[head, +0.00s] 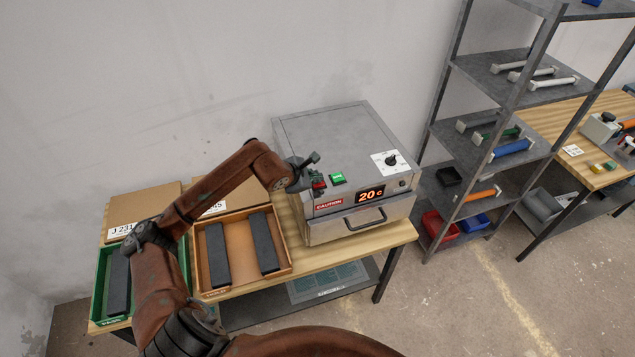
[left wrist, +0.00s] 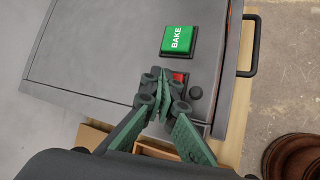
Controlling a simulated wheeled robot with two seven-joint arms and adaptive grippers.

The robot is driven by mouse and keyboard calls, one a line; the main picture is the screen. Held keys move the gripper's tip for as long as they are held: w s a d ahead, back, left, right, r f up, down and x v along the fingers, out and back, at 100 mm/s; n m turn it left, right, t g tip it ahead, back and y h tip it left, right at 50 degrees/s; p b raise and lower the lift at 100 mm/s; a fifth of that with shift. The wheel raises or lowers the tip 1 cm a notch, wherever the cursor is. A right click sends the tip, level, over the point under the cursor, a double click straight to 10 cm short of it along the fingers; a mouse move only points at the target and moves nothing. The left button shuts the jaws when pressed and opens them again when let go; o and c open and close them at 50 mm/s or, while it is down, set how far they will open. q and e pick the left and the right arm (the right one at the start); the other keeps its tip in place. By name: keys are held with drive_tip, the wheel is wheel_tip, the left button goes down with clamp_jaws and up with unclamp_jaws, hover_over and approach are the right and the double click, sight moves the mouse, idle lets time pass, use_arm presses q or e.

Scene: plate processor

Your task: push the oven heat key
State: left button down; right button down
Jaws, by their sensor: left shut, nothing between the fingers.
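The oven (head: 330,130) is a grey metal box on the wooden bench. Its front panel has a green key (head: 337,178), a red key (head: 319,186) and a display (head: 370,194) reading 20 C. In the left wrist view the green key (left wrist: 178,41) is marked BAKE and looks clear of my fingers. The red key (left wrist: 180,77) is partly hidden behind the fingertips; I see no heat label on it. My left gripper (head: 314,167) is shut and empty, over the panel's left end beside the red key. I cannot tell whether it touches. My right gripper is not in view.
A black dial (head: 392,160) and a door handle (head: 367,219) are on the oven. A green tray (head: 185,262) and an orange tray (head: 287,262) with dark bars stand left of it. A grey shelf rack (head: 505,110) stands to the right.

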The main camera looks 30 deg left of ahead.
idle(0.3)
use_arm(q)
drive_tip(key=shift+f, duration=0.2)
drive_tip(key=shift+r, duration=0.6)
drive_tip(key=shift+r, duration=0.1)
